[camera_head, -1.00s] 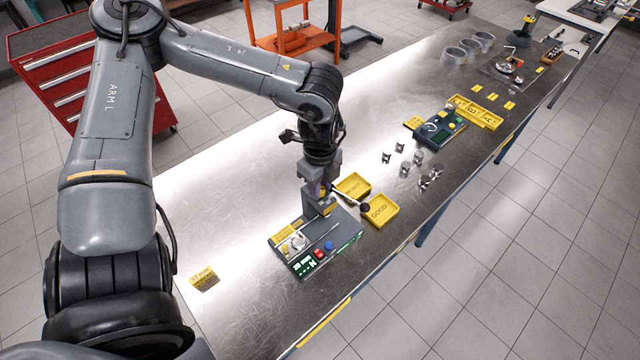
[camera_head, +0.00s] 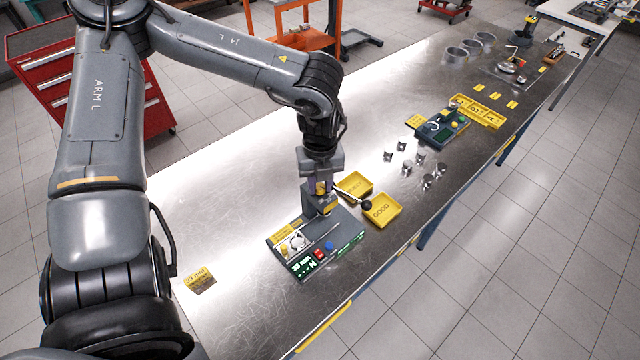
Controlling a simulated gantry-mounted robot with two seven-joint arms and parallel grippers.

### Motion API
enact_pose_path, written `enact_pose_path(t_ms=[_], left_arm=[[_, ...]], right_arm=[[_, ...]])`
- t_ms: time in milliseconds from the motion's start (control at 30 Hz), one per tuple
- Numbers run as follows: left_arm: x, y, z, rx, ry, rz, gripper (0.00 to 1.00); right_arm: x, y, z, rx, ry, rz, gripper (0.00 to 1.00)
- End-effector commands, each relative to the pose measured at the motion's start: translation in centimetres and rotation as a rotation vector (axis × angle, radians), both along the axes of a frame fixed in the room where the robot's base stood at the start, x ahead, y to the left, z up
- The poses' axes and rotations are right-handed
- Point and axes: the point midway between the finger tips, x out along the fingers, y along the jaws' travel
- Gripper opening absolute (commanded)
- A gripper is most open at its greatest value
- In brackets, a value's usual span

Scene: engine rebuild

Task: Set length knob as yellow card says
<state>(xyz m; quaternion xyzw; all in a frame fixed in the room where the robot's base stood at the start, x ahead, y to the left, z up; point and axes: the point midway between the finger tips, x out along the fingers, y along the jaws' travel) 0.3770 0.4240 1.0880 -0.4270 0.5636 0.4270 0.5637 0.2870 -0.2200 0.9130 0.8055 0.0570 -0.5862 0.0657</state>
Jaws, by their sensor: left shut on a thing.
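The yellow card (camera_head: 199,279) lies on the bench at the left; its first line looks like a number in mm, too small to read surely. The grey test device (camera_head: 318,240) stands on the bench, with a white dial (camera_head: 296,241), a red button (camera_head: 319,253), a blue button (camera_head: 330,245) and green displays. My left gripper (camera_head: 321,187) points down over the grey post (camera_head: 322,205) at the device's back corner. It is shut on a small yellowish part on that post, mostly hidden by the fingers, which looks like the length knob. My right gripper is out of view.
Yellow trays, one marked GOOD (camera_head: 382,210), stand right beside the device. A lever with a black ball (camera_head: 366,204) reaches toward them. Small metal parts (camera_head: 407,168) and a second device (camera_head: 437,127) lie further back. The bench between card and device is clear.

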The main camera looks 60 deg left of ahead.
Motion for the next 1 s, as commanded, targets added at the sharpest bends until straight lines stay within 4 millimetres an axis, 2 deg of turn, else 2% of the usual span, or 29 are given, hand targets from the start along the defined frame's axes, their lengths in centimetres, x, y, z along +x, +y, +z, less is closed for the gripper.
enact_pose_path(t_ms=[400, 1000], left_arm=[[-0.02, -0.02, -0.02, 0.0, 0.0, -0.229, 0.0], [-0.02, -0.04, 0.03, -0.001, 0.0, -0.27, 0.0]], right_arm=[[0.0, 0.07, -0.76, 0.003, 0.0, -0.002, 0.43], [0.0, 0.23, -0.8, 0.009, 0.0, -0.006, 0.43]])
